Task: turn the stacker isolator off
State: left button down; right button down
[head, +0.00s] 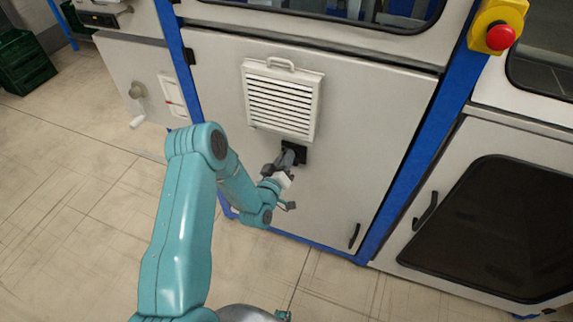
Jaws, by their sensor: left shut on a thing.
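The stacker isolator, a small black square plate (300,152), sits on the pale cabinet panel just below a louvred vent. My left gripper (284,164) reaches up to it from below left. It is shut on the isolator's handle, which the fingers mostly hide. I cannot tell which way the handle is turned. My right gripper is not in view.
The white louvred vent (283,98) with a handle juts out just above the isolator. Blue frame posts stand either side of the panel. A red emergency button (500,37) on a yellow box is at the upper right. A crank (137,108) sticks out at the left.

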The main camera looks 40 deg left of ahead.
pick_arm(q)
jog(key=shift+s+a+f+n+b, duration=0.15)
jog(key=shift+f+n+b, duration=0.15)
jog(key=shift+n+b, duration=1.5)
jog(key=shift+w+a+f+n+b, duration=0.1)
jog(key=shift+f+n+b, duration=0.15)
jog(key=shift+n+b, duration=1.55)
jog(key=shift+s+a+f+n+b, duration=0.15)
jog(key=shift+f+n+b, duration=0.15)
jog(key=shift+n+b, duration=1.45)
jog(key=shift+w, duration=0.1)
jog(key=c, duration=1)
grip_release()
